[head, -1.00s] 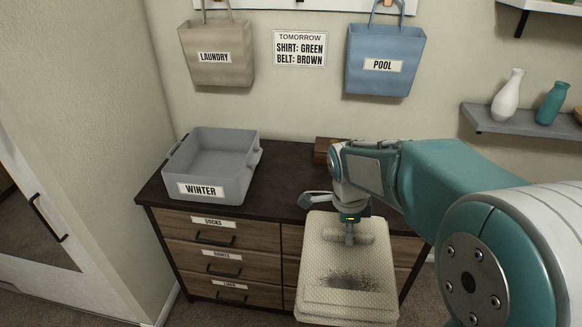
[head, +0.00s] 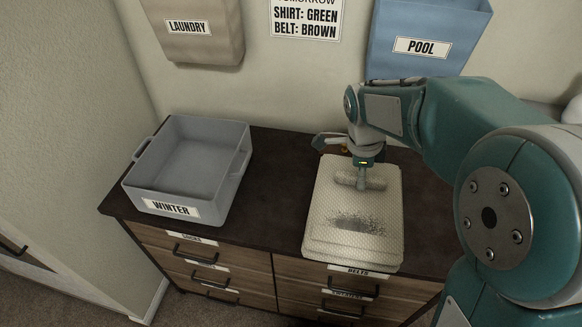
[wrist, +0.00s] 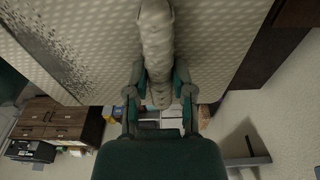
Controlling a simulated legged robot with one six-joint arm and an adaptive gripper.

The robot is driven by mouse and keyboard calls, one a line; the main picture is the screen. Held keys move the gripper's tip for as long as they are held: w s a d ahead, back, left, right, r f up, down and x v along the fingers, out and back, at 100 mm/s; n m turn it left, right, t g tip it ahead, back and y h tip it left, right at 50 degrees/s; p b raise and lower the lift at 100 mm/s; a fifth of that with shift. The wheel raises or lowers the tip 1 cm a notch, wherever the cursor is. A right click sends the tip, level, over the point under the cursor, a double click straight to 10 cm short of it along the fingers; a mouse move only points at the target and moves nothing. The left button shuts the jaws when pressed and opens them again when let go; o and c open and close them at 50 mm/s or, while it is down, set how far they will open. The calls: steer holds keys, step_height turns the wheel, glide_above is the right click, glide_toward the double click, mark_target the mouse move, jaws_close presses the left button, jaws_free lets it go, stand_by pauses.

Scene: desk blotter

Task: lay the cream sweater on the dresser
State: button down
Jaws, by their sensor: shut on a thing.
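The cream sweater (head: 338,240) is a folded, knitted rectangle with a dark speckled patch on its face. My gripper (head: 362,183) is shut on a rolled pinch of it near its far edge. In the wrist view the pinched roll (wrist: 157,45) runs between my fingers. The sweater appears over the right part of the dark dresser top (head: 268,200), its near edge around the dresser's front edge. I cannot tell whether it touches the top.
A grey bin labelled WINTER (head: 170,209) stands on the dresser's left part. Bare top lies between bin and sweater. LAUNDRY (head: 198,45) and POOL (head: 420,60) bags hang on the wall behind. The dresser drawers (head: 200,262) look shut.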

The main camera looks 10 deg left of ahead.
mark_target(387, 167)
steer(key=shift+w+a, duration=0.25)
steer(key=shift+w, duration=0.15)
steer(key=w+d+f, duration=0.1)
steer(key=w+d, duration=0.1)
steer(key=w+d+f, duration=0.1)
steer(key=d, duration=0.1)
steer(key=w+d+f, duration=0.2)
steer(key=shift+w+d, duration=0.35)
steer(key=shift+d, duration=0.05)
steer(key=w+d+f, duration=0.1)
steer(key=f, duration=0.2)
steer(key=w+d+f, duration=0.1)
steer(key=f, duration=0.2)
steer(key=w+d+f, duration=0.1)
steer(key=d+f, duration=0.1)
steer(key=f, duration=0.1)
steer(key=shift+w, duration=0.35)
steer(key=shift+c, duration=2.4)
jaws_free()
steer(key=shift+a, duration=0.1)
